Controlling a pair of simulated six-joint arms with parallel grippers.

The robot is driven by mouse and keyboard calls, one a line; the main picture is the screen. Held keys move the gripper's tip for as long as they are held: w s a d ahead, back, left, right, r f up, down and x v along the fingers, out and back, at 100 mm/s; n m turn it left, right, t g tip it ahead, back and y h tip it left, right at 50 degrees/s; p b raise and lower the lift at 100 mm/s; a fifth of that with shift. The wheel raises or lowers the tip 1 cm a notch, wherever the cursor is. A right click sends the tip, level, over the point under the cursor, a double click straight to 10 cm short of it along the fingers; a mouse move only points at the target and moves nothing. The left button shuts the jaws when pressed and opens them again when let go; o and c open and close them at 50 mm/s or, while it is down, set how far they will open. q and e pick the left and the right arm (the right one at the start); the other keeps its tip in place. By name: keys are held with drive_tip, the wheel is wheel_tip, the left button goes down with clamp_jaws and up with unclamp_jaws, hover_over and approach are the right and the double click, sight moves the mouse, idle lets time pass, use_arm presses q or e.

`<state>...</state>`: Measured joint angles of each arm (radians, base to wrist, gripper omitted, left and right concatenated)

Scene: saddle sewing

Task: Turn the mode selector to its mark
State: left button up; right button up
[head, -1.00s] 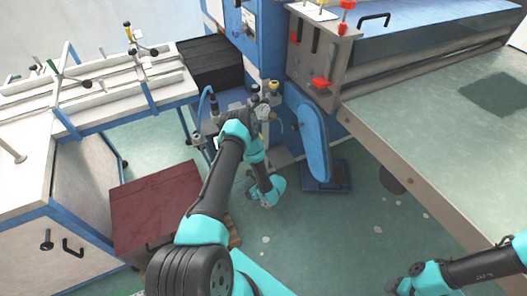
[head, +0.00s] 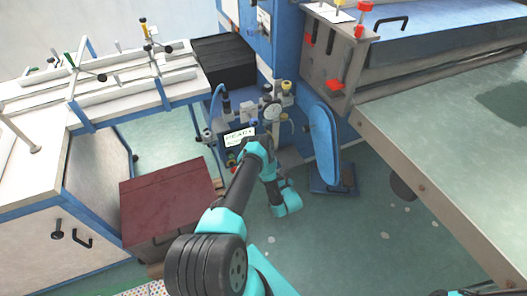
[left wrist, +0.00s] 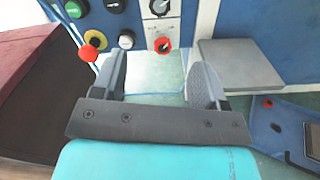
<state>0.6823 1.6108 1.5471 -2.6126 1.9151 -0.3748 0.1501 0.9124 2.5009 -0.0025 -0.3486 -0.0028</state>
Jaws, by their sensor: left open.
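In the left wrist view, a small round knob with a red rim (left wrist: 162,45) sits on a white plate on the machine's front; it looks like the mode selector. Its pointer and mark are too small to read. My left gripper (left wrist: 160,82) is open and empty, below the knob in that picture and apart from it, with the knob between its two fingers' lines. In the head view my left arm reaches to the blue machine's control panel (head: 240,140), but its fingers cannot be made out.
A grey block (left wrist: 240,65) juts out at right. A dark red box (head: 168,200) stands left of my arm.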

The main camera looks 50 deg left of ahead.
use_arm(q)
drive_tip(key=x, duration=1.7)
drive_tip(key=shift+a, duration=0.2)
drive_tip(key=shift+c, duration=0.5)
drive_tip(key=c, duration=0.8)
